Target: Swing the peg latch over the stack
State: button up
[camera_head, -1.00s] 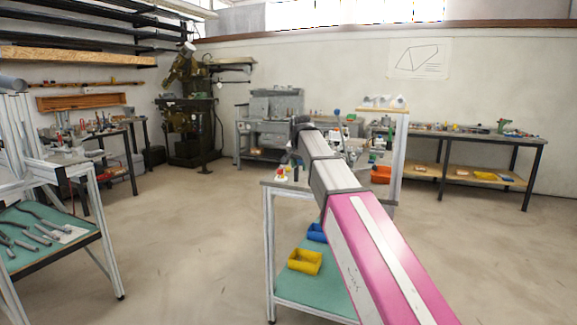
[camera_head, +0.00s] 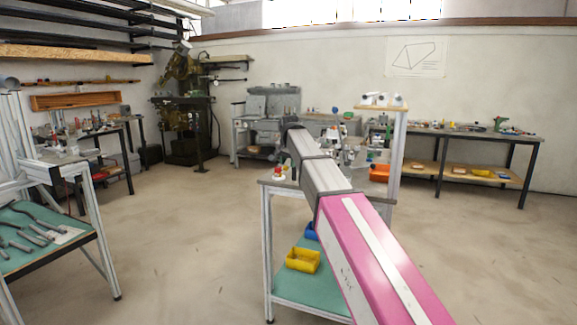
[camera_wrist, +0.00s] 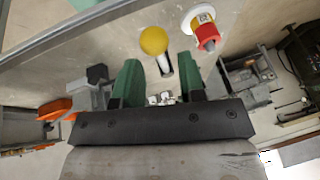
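In the wrist view my gripper (camera_wrist: 159,88) has two green fingers spread apart, with nothing seen clamped between them. A yellow ball knob (camera_wrist: 154,40) sits just beyond the fingertips, in line with the gap. A pale rod in a slot (camera_wrist: 164,66) runs from the knob toward the gap; this looks like the peg latch, but I cannot be sure. Small metallic parts (camera_wrist: 163,98) show between the finger bases. The stack cannot be made out clearly. In the head view my arm hides the gripper and much of the bench top.
A red push button (camera_wrist: 207,33) on a white and yellow base stands right of the knob. An orange part (camera_wrist: 56,109) lies at left, beside a grey fixture (camera_wrist: 92,92). The bench (camera_head: 267,235) has a lower shelf with a yellow bin (camera_head: 302,260) and a blue bin (camera_head: 311,231).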

jog(key=shift+x, duration=0.95)
grip_shut()
